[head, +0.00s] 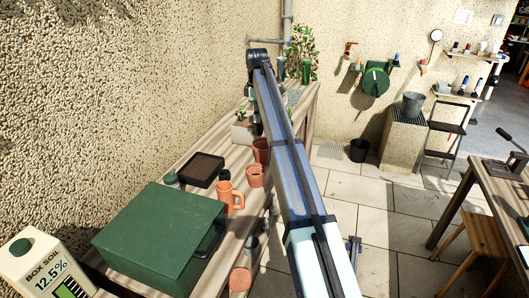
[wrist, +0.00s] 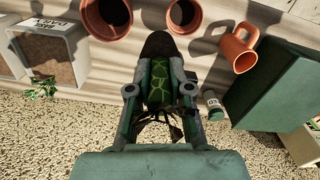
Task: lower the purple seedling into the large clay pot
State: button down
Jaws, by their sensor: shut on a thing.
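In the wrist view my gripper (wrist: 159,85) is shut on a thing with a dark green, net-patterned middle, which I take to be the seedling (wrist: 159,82). Dark thin stems show at its near end and a dark rounded end beyond the fingertips; no clear purple shows. The larger clay pot (wrist: 91,24) is ahead and left of the gripper, apart from it and cut by the top edge. In the head view this pot (head: 260,149) stands on the bench, partly hidden by my arm. The gripper is mostly hidden there behind my arm.
A smaller clay pot (head: 255,177), an orange mug (head: 226,194), a dark tray (head: 201,170) and a green box (head: 160,235) share the bench along the rough wall. In the wrist view a soil-filled box (wrist: 62,68) lies left and a small jar (wrist: 213,106) right.

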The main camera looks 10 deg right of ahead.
jog(key=w+d+f, duration=0.1)
jog(key=w+d, duration=0.1)
jog(key=w, duration=0.3)
send_over(264, 145)
jog(key=s+a, duration=0.1)
jog(key=s, duration=0.3)
notch_tip(264, 145, down, 6)
jog(key=f, duration=0.1)
jog(key=shift+w+r+b, duration=0.15)
jog(key=shift+r+b, duration=0.1)
jog(key=shift+b, duration=0.15)
jog(key=shift+f, duration=0.1)
notch_tip(264, 145, down, 9)
jog(key=b, duration=0.2)
dwell(1.1)
jog(key=shift+f+b, duration=0.5)
jog(key=shift+f, duration=1.75)
dwell(1.8)
